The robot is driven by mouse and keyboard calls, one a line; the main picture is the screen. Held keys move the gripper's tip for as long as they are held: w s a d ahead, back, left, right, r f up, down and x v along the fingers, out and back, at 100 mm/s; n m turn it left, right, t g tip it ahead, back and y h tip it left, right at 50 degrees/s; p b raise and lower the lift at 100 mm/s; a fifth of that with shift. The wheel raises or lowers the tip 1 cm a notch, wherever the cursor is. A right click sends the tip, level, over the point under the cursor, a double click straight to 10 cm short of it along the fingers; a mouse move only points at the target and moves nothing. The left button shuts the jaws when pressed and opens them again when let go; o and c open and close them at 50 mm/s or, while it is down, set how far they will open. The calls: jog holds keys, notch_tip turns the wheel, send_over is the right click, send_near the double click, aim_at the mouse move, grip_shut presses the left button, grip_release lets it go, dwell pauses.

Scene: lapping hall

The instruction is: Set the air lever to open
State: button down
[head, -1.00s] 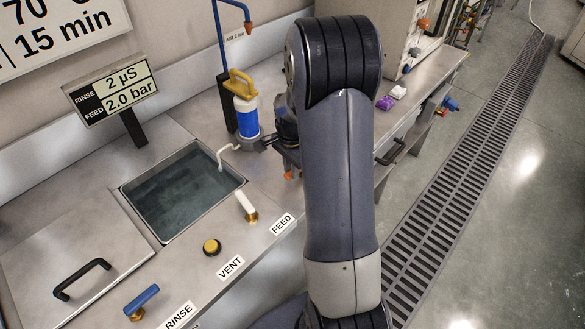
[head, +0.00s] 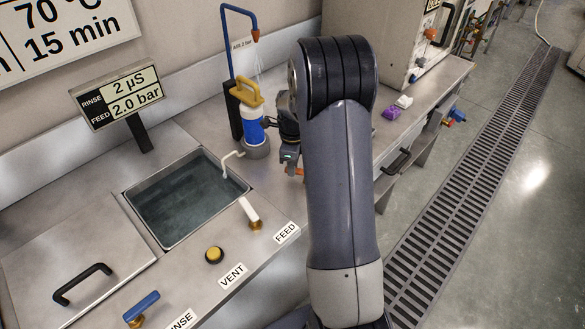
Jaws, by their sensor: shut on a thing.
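My gripper (head: 290,160) is low behind my forearm, just right of the blue cylinder (head: 252,130) and over the bench edge. Only a dark part and a small orange patch of it show. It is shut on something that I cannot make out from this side. I cannot pick out the air lever for sure. The cylinder has a yellow handle (head: 246,92) on top. My arm hides much of the bench right of it.
The sink (head: 187,200) has a white spout (head: 228,163) over it. Along the front are a white lever (head: 248,210) by FEED, a yellow knob (head: 214,255) by VENT and a blue lever (head: 141,305) by RINSE. The floor right of my arm is clear beside a drain grate (head: 470,160).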

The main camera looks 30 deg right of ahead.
jog(key=m, duration=0.1)
jog(key=w+d+m, duration=0.1)
jog(key=m, duration=0.1)
jog(key=shift+m, duration=0.3)
jog(key=shift+w+d+m, duration=0.15)
jog(key=shift+d+m, duration=0.15)
jog(key=shift+m, duration=0.4)
jog(key=shift+w+d+m, duration=0.15)
jog(key=shift+d+m, duration=0.15)
jog(key=shift+m, duration=0.4)
jog(key=c, duration=1.3)
grip_release()
notch_tip(320, 180, up, 11)
jog(key=shift+f, duration=0.1)
